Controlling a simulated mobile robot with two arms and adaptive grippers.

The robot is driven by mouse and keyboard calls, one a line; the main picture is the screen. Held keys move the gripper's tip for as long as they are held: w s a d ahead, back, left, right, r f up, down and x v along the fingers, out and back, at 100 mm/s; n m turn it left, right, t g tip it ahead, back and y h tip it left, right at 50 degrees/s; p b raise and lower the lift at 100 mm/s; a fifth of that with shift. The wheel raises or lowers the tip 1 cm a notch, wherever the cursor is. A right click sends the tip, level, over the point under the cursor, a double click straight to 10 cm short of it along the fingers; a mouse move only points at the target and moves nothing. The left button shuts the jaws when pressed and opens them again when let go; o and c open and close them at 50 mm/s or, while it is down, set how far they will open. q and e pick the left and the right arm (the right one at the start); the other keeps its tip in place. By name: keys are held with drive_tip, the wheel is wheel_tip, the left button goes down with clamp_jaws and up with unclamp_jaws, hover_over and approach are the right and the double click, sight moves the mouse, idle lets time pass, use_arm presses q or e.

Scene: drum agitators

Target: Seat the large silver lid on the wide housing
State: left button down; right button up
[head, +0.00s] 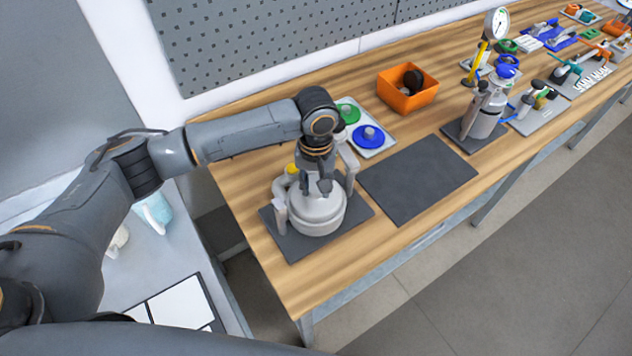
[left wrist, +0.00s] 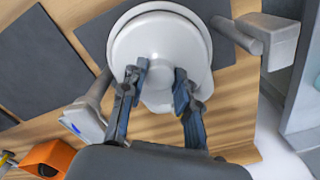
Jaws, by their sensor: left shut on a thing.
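The wide housing (head: 316,224) is a pale round drum on a dark mat near the front left of the table. The large silver lid (head: 317,200) is over its top, roughly centred; it also shows as a pale disc in the left wrist view (left wrist: 160,40). I cannot tell whether a gap lies between lid and housing. My left gripper (head: 318,186) points down from above, shut on the lid. In the left wrist view its two fingers (left wrist: 160,82) stand either side of a pale part of the lid. My right gripper is not in view.
Upright grey arms (head: 280,217) flank the housing. A tray with green and blue knobbed discs (head: 391,149) lies behind it, with an orange bin (head: 421,90) farther back. An empty dark mat (head: 417,178) lies to the right. A silver cylinder (head: 486,116) stands beyond.

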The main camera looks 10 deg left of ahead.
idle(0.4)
use_arm(q)
drive_tip(key=c, duration=0.9)
unclamp_jaws()
wheel_tip(320, 180, up, 12)
drive_tip(key=shift+r, duration=0.1)
